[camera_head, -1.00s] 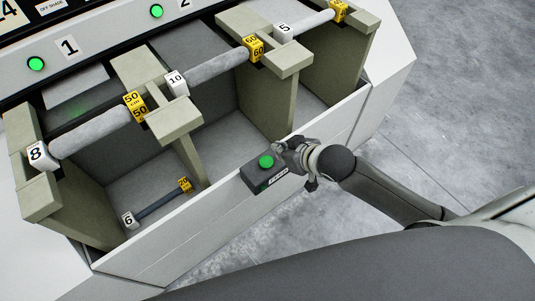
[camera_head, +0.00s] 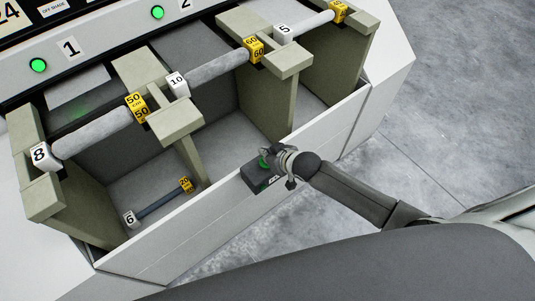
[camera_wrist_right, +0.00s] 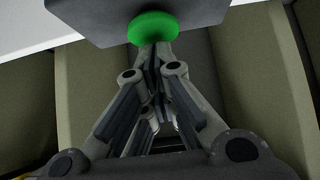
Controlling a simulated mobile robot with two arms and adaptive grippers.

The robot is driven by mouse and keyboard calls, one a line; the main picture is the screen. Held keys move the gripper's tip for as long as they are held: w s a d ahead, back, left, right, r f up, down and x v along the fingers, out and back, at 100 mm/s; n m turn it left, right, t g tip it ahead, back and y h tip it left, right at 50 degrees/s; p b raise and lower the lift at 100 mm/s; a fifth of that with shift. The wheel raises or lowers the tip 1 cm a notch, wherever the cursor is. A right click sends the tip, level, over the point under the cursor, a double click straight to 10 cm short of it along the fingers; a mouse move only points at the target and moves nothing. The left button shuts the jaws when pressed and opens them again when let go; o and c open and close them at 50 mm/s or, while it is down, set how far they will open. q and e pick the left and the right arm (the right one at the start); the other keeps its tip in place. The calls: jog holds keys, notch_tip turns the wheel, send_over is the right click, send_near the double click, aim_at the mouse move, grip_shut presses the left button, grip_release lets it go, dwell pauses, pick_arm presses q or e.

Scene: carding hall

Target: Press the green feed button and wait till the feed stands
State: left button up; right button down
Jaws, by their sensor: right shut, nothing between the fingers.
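The green feed button (camera_head: 263,162) sits on a dark box on the machine's white front rail. My right gripper (camera_head: 270,155) is over this box and covers part of the button. In the right wrist view the button (camera_wrist_right: 153,27) shows as a bright green dome under the dark box face. The shut fingertips of my right gripper (camera_wrist_right: 154,50) are right at its edge, with nothing between them. I cannot tell whether the button is pressed in. My left gripper is not in view.
Grey rolls (camera_head: 98,133) with white and yellow number cubes rest on beige supports (camera_head: 181,128). A thin dark bar (camera_head: 160,201) with cubes 6 and 20 lies in the lower tray. Green lamps (camera_head: 38,65) are lit on the panel. Grey floor (camera_head: 470,90) is free at right.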

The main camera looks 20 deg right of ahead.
jog(key=shift+f, duration=0.1)
jog(key=shift+f+b, duration=0.4)
jog(key=shift+f, duration=0.5)
jog(key=shift+s+f, duration=0.15)
jog(key=shift+s, duration=0.15)
jog(key=shift+f, duration=0.15)
jog(key=shift+r+p, duration=0.65)
jog(key=shift+p, duration=0.1)
jog(key=r+p, duration=0.3)
jog(key=r, duration=0.1)
jog(key=shift+w, duration=0.3)
jog(key=b+v, duration=0.1)
jog(key=v, duration=0.8)
jog(key=shift+s+r, duration=0.25)
jog(key=shift+d, duration=0.15)
